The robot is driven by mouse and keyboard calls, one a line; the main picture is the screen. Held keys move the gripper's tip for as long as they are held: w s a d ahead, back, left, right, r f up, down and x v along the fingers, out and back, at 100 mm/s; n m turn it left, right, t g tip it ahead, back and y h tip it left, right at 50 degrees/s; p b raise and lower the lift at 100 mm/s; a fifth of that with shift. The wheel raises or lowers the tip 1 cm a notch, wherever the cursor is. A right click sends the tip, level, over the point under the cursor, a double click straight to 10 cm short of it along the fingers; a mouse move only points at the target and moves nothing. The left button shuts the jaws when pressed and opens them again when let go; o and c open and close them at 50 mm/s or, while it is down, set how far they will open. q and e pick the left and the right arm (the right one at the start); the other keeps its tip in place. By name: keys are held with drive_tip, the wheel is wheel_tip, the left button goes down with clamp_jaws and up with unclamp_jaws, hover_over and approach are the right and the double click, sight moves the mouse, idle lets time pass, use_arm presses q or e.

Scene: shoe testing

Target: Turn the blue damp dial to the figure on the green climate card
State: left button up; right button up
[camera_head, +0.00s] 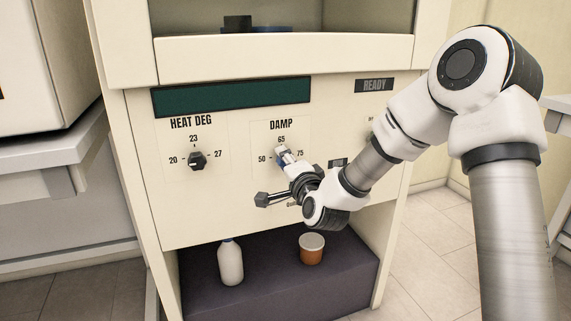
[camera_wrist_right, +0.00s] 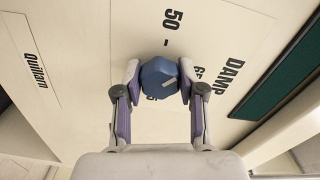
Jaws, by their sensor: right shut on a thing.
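The blue damp dial (camera_head: 280,157) sits on the cream machine front under the word DAMP, with 50 to its left, 65 above and 75 to its right. It is mostly covered by my right gripper (camera_head: 286,156) in the head view. In the right wrist view the blue dial (camera_wrist_right: 157,76) is between the two fingertips of my right gripper (camera_wrist_right: 160,78), which is shut on it. A pale mark shows on the dial's face, roughly on the 65 side; its exact setting is unclear. I see no green climate card in either view. My left gripper is out of view.
A black heat dial (camera_head: 197,160) is left of the damp dial, pointing near 23. A dark green strip (camera_head: 232,97) is above both. A white bottle (camera_head: 230,262) and an orange tub (camera_head: 312,250) stand on the dark shelf (camera_head: 270,285) below.

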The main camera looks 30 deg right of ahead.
drive_tip(key=shift+m, duration=0.3)
drive_tip(key=o, duration=1.1)
drive_tip(key=shift+o, duration=0.2)
drive_tip(key=v, duration=0.7)
drive_tip(key=shift+s, duration=0.25)
